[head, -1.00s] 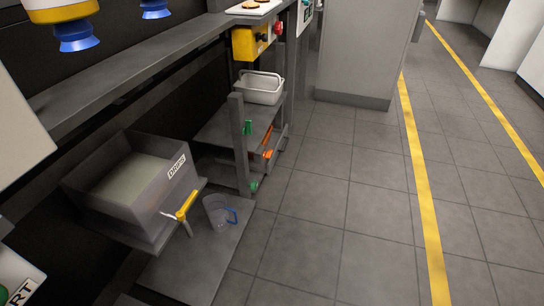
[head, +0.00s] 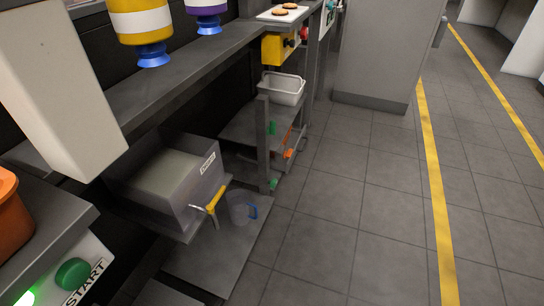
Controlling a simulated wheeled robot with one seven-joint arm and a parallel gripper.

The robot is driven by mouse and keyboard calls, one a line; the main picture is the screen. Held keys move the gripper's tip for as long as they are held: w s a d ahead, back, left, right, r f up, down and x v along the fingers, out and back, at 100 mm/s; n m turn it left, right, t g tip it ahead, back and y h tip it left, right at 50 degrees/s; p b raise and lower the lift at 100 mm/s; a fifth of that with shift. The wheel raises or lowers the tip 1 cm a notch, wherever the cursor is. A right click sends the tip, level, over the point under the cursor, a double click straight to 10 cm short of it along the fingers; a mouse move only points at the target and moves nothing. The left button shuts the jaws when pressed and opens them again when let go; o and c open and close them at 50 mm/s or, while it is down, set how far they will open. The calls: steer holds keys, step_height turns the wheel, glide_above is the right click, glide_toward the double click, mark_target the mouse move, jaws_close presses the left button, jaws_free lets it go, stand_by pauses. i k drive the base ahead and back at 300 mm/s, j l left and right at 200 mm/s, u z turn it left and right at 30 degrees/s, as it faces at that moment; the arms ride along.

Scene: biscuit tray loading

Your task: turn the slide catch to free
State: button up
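A yellow-handled lever (head: 215,200) sits at the front right corner of a grey bin (head: 190,212), beside the bin's base plate. Its yellow grip slants up to the right, and a pale stem hangs below it. I cannot tell for sure whether this lever is the slide catch, or whether it stands at free. The bin is open-topped, with pale contents and a white label that seems to read DRIPS. It stands on a low grey shelf under the counter. My gripper is not in view.
A clear jug (head: 238,208) with a blue handle stands right of the lever. A grey post (head: 262,145) and a white tub (head: 282,90) are behind. A START panel (head: 75,275) and a white block (head: 60,90) crowd the left. The tiled floor (head: 350,220) is clear.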

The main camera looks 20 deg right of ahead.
mark_target(288, 155)
steer(key=i+l+u, duration=0.15)
steer(key=u, duration=0.2)
steer(key=i+l+u, duration=0.15)
steer(key=l+u, duration=0.25)
steer(key=i+l+u, duration=0.1)
steer(key=l, duration=0.45)
steer(key=i+l+u, duration=0.15)
steer(key=l, duration=0.35)
steer(key=i+l+u, duration=0.1)
steer(key=l, duration=0.5)
steer(key=i+l+u, duration=0.1)
steer(key=l, duration=0.45)
steer(key=i+l, duration=0.1)
steer(key=l, duration=0.35)
steer(key=i+l, duration=0.1)
steer(key=l, duration=0.4)
steer(key=i+l, duration=0.1)
steer(key=l, duration=0.35)
